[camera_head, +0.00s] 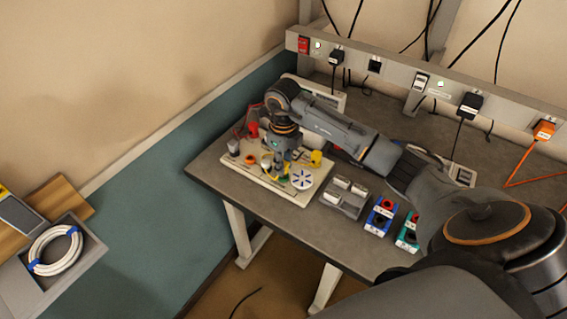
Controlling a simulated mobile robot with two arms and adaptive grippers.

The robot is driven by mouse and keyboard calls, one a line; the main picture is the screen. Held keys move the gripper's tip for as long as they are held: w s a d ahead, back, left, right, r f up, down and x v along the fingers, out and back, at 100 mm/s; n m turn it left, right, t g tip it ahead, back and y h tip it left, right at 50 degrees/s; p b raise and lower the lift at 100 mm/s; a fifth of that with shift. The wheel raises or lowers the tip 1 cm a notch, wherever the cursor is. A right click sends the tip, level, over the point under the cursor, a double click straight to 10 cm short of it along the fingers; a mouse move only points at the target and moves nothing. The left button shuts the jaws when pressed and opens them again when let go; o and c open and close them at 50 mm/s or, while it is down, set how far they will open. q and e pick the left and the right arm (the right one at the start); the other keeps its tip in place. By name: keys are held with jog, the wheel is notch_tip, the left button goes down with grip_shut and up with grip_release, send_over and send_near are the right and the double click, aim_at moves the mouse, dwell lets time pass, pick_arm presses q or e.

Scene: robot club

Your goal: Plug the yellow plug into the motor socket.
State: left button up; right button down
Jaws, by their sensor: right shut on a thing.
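My right gripper (281,166) reaches down over a pale board (302,198) on the grey table. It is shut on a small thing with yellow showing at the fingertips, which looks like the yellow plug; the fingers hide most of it. Yellow wire shows on the board just below the gripper. A yellow cylinder (316,158) stands to the right of the gripper, and a white disc with blue marks (302,179) lies in front of it. I cannot tell which part is the motor socket, or whether the plug touches it. My left gripper is not in view.
A grey holder (343,198) and blue (381,216) and green (407,233) blocks stand right of the board. A power rail (400,75) with plugs and cables runs along the back.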

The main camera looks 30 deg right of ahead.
jog(key=shift+f, duration=0.1)
dwell(0.9)
jog(key=shift+f+b, duration=0.75)
jog(key=shift+b, duration=0.55)
dwell(1.1)
jog(key=shift+s, duration=0.1)
jog(key=c, duration=1.1)
grip_release()
jog(key=shift+o, duration=0.2)
jog(key=shift+r, duration=0.1)
notch_tip(320, 180, up, 12)
